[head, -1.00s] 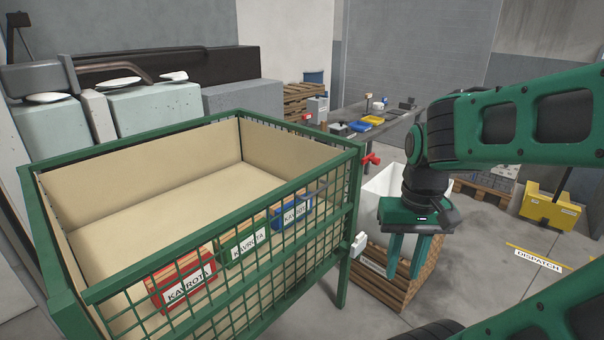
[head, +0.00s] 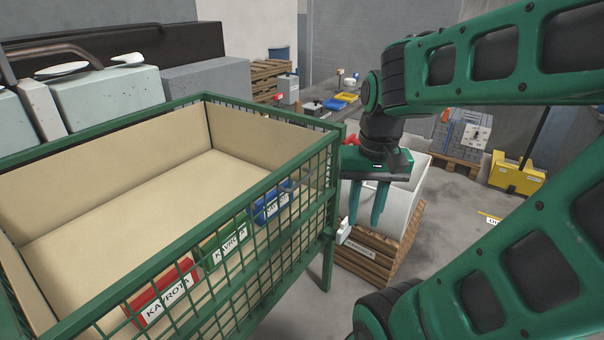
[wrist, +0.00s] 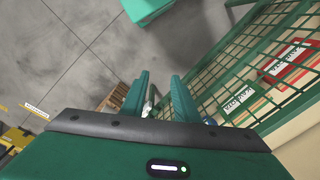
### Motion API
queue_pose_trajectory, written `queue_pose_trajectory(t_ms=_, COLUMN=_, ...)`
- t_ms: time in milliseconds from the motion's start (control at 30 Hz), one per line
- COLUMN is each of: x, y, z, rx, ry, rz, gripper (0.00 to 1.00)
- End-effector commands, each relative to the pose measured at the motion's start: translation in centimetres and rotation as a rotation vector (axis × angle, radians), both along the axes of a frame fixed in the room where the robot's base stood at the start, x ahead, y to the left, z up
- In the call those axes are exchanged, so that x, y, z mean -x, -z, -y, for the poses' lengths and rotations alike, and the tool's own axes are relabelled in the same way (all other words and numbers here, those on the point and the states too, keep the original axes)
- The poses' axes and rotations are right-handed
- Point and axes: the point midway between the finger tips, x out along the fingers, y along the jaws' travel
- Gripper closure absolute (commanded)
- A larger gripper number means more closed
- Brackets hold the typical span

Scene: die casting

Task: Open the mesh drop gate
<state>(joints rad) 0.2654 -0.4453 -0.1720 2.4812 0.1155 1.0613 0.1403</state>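The mesh drop gate (head: 318,190) is the green wire front of a large crate-like bin. It stands upright and looks closed in the head view, and its green mesh shows at the right in the wrist view (wrist: 215,80). A small white latch-like block (head: 343,230) sits by the gate's right corner post. My gripper (head: 365,222) points down just right of that block, fingers apart. In the wrist view the fingers (wrist: 158,95) have a gap, with something pale partly seen between or beyond them. I cannot tell whether it touches the block.
Red (head: 160,298), green (head: 222,250) and blue (head: 272,205) labelled holders sit behind the mesh. A white bin (head: 405,195) on a wooden pallet box (head: 375,258) stands right of the gate, close behind my gripper. Grey floor (head: 430,240) is open further right.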

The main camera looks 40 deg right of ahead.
Motion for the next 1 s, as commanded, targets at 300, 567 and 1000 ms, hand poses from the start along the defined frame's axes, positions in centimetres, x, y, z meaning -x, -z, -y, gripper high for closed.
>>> queue_pose_trajectory(t_ms=300, x=-15.4, y=-5.5, z=2.1, rx=-0.051, ry=0.37, rz=0.09, gripper=0.72)
queue_pose_trajectory(t_ms=567, x=-21.6, y=-7.0, z=2.7, rx=-0.113, ry=0.526, rz=0.121, gripper=0.72)
queue_pose_trajectory(t_ms=1000, x=-22.9, y=-1.6, z=2.4, rx=-0.119, ry=0.544, rz=0.12, gripper=0.72)
